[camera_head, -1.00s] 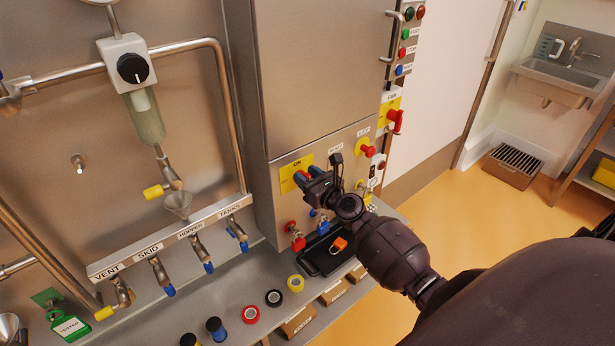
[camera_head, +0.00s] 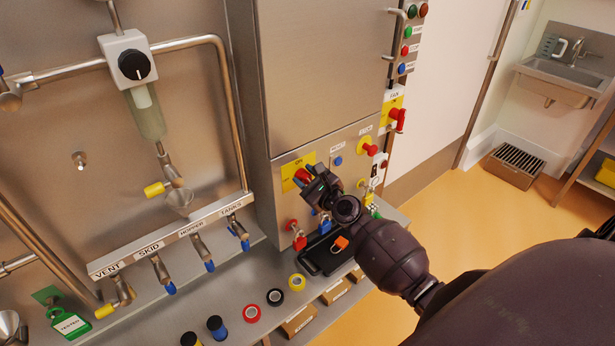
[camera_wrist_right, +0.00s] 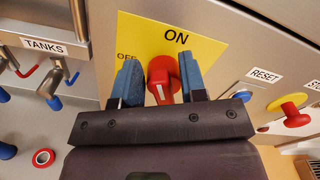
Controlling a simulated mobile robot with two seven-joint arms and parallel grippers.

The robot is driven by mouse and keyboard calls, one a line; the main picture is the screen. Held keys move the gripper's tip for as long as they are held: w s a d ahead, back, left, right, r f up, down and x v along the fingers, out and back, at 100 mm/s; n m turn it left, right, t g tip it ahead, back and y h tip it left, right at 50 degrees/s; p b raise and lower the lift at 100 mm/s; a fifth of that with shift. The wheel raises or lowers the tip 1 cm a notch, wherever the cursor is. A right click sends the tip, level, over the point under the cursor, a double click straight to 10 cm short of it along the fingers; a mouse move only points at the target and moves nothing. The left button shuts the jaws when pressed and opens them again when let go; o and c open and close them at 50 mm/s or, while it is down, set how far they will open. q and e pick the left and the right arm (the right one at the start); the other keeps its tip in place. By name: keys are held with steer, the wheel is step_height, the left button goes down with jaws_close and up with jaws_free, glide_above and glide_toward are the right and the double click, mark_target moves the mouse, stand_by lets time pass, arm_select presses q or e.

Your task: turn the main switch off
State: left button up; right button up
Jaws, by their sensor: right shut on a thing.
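The main switch is a red rotary handle (camera_wrist_right: 162,80) on a yellow plate (camera_wrist_right: 215,35) marked ON at the top and OFF at the left. In the head view the yellow plate (camera_head: 291,171) is on the steel cabinet, partly covered by my right gripper (camera_head: 308,178). My right gripper also shows in the wrist view (camera_wrist_right: 161,82), its blue fingers on either side of the red handle, shut on it. A white line shows on the handle; which label it points at is hard to tell. My left gripper is not in view.
Right of the switch are a blue RESET button (camera_wrist_right: 243,96) and a red stop button on yellow (camera_head: 369,149). Red (camera_head: 299,242) and blue padlocks hang below, above a black tray (camera_head: 318,266). Tape rolls lie on the bench. A red-handled fan switch (camera_head: 397,115) is higher up.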

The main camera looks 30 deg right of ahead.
steer(key=n, duration=0.4)
steer(key=a+f+n, duration=0.1)
steer(key=n, duration=0.1)
steer(key=shift+n+b, duration=0.3)
steer(key=shift+b, duration=0.1)
steer(key=n, duration=0.3)
steer(key=f+n, duration=0.1)
steer(key=n, duration=0.1)
steer(key=shift+a+n, duration=0.1)
steer(key=shift+n, duration=0.3)
steer(key=o, duration=0.6)
steer(key=shift+c, duration=0.2)
steer(key=shift+s, duration=0.2)
steer(key=s, duration=1)
steer(key=shift+s+d, duration=0.25)
steer(key=shift+d, duration=0.2)
